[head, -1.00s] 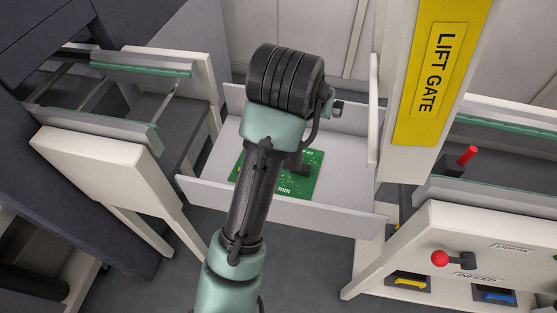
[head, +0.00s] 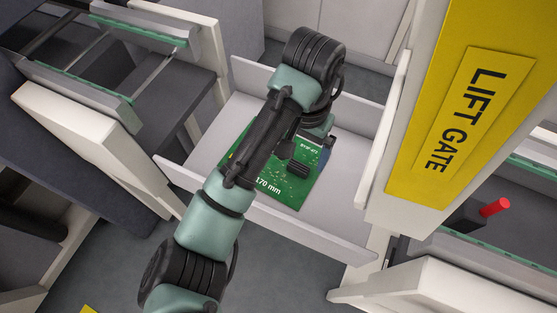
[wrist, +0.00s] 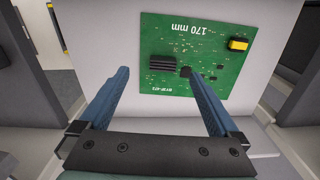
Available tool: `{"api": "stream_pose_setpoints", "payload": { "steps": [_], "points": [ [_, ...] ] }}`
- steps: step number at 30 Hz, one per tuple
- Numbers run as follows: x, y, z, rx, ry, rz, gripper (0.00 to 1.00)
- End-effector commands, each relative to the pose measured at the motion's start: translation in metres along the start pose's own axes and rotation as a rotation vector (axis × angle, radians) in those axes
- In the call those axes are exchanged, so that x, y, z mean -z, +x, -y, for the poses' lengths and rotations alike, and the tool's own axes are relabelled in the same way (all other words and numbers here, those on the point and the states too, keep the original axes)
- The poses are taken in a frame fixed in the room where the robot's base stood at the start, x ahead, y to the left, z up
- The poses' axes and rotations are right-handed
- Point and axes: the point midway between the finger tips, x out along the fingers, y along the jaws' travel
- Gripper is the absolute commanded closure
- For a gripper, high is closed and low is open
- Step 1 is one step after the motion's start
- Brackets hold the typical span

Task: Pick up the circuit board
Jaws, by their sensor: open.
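The green circuit board (head: 293,187) lies flat in a light grey tray (head: 222,118), marked "170 mm". My arm hides part of it in the head view.
The tray has low walls at front and back. A white post with a yellow "LIFT GATE" sign (head: 470,110) stands close on the right. A rail trolley (head: 100,75) stands on the left. A red-tipped lever (head: 494,207) is at the right.

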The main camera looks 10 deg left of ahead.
Motion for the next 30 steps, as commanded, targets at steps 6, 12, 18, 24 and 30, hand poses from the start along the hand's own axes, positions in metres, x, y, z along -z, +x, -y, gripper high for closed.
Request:
{"api": "stream_pose_setpoints", "payload": {
  "steps": [6,12,18,24,30],
  "points": [
    [0.001,0.031,0.001,0.000,0.001,-0.001,0.03],
    [0.005,0.044,0.003,0.002,0.002,0.000,0.03],
    [0.015,0.074,0.008,0.001,0.001,0.000,0.03],
    [0.015,0.086,0.008,0.001,0.002,-0.003,0.03],
    [0.015,0.086,0.008,0.001,0.002,-0.002,0.04]
  ]
}}
